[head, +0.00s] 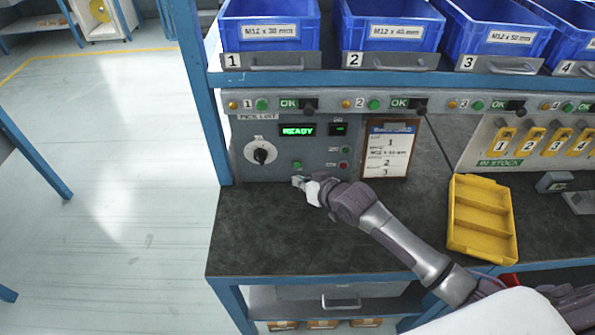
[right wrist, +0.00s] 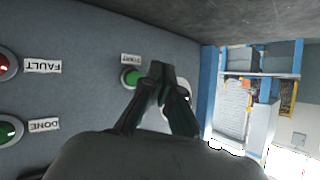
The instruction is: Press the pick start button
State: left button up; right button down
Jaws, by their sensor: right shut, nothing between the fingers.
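The start button (right wrist: 130,77) is a green round button beside a START label in the right wrist view. It shows green in the head view (head: 297,164), low on the grey pick list panel (head: 245,170). My right gripper (head: 300,183) is shut and empty, just below and in front of the button in the head view. In the right wrist view its fingertips (right wrist: 158,70) are close beside the button and overlap its edge. I cannot tell whether they touch it. The panel's display (head: 298,131) reads READY in green. My left gripper is not in view.
The panel also carries a black selector knob (head: 261,155), a green DONE button (right wrist: 8,130) and a red FAULT button (right wrist: 5,67). A clipboard (head: 388,150) stands to the right. A yellow tray (head: 480,244) lies on the dark bench. Blue bins (head: 270,35) line the shelf above.

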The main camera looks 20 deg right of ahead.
jog(key=shift+w+d, duration=0.15)
jog(key=shift+w, duration=0.35)
jog(key=shift+w+d, duration=0.15)
jog(key=shift+w, duration=0.35)
dwell(0.8)
jog(key=shift+w+d, duration=0.1)
jog(key=shift+w, duration=0.3)
jog(key=shift+w+d+r+b, duration=0.1)
jog(key=shift+w+b, duration=0.25)
dwell(0.4)
dwell(0.4)
jog(key=shift+s+r+p, duration=0.1)
jog(key=shift+s+p, duration=0.45)
jog(key=shift+p, duration=0.25)
jog(key=shift+s+a, duration=0.2)
jog(key=shift+s, duration=0.05)
